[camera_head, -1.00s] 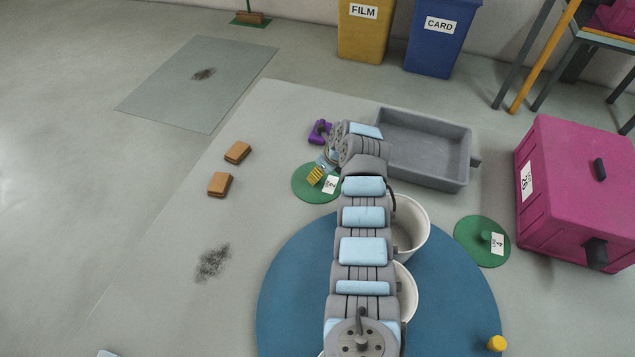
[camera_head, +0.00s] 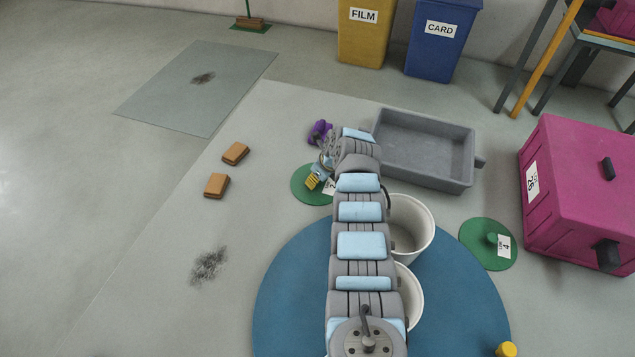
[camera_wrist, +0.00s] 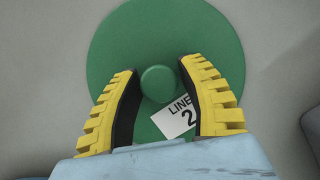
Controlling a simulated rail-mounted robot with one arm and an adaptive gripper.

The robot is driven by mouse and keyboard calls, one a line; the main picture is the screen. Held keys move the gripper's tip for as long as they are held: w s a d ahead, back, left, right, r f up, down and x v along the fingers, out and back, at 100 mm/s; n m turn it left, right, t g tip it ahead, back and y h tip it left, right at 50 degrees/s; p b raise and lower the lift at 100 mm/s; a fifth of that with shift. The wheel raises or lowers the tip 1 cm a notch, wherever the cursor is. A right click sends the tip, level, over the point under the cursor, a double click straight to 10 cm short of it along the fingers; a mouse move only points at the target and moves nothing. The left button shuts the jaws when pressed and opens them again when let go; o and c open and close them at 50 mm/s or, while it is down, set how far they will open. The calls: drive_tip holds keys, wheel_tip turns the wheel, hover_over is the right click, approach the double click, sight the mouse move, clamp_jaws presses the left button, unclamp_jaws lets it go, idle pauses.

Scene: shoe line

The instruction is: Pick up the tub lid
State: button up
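A round green tub lid (camera_head: 301,190) with a "LINE 2" label lies flat on the light grey floor area. Its round knob (camera_wrist: 159,83) is near the middle of the wrist view. My gripper (camera_head: 312,182) is over this lid, with its yellow ridged fingers spread. In the wrist view my gripper (camera_wrist: 158,85) is open, one finger on each side of the knob with gaps between. I cannot tell how far the fingertips are above the lid. A second green lid (camera_head: 476,252), labelled "LINE 4", lies at the right.
Two white tubs (camera_head: 424,222) stand on a blue round mat (camera_head: 285,290), partly hidden by my arm. A grey tray (camera_head: 425,178) and a purple object (camera_head: 319,130) are beyond the lid. A magenta box (camera_head: 570,190) stands right. Brown blocks (camera_head: 216,186) lie left.

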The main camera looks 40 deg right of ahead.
clamp_jaws()
